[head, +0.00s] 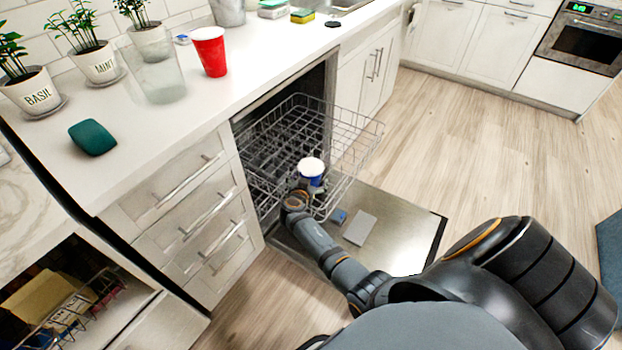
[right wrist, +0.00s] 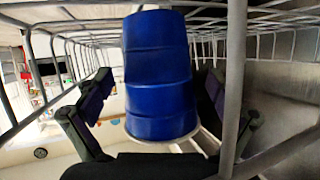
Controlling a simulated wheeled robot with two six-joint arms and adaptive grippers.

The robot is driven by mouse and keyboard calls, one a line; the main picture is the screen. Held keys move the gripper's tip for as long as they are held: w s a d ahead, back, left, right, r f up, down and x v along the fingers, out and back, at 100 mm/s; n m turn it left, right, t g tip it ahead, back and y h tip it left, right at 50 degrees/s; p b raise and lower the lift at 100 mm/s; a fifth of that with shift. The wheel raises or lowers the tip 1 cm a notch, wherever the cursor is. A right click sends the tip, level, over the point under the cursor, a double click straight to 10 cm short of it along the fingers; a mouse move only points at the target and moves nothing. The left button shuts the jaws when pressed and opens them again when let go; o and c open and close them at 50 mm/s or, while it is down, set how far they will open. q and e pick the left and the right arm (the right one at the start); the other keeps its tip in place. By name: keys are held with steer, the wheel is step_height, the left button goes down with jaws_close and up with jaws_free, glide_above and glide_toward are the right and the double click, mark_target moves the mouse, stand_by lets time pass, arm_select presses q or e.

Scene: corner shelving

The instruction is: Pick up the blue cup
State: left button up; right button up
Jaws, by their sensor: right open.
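The blue cup (head: 314,181) is in the wire dishwasher rack (head: 357,150), with its white top facing up in the head view. In the right wrist view the blue cup (right wrist: 158,75) fills the middle, between the two fingers. My right gripper (head: 302,187) is at the cup, on its near side; the fingers stand apart on either side, with visible gaps to the cup in the right wrist view (right wrist: 157,90). Rack wires cross in front of the right finger. My left gripper is not in view.
The open dishwasher door (head: 400,230) lies below the rack, with a grey block (head: 360,229) on it. The counter (head: 150,125) holds a red cup (head: 209,52), a clear glass (head: 158,77), potted herbs and a green object (head: 92,138). Floor to the right is clear.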

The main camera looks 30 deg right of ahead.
steer(key=shift+w+d+f, duration=0.1)
steer(key=shift+w+d, duration=0.1)
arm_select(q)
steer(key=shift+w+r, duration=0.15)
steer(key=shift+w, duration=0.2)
arm_select(e)
steer(key=c, duration=1.3)
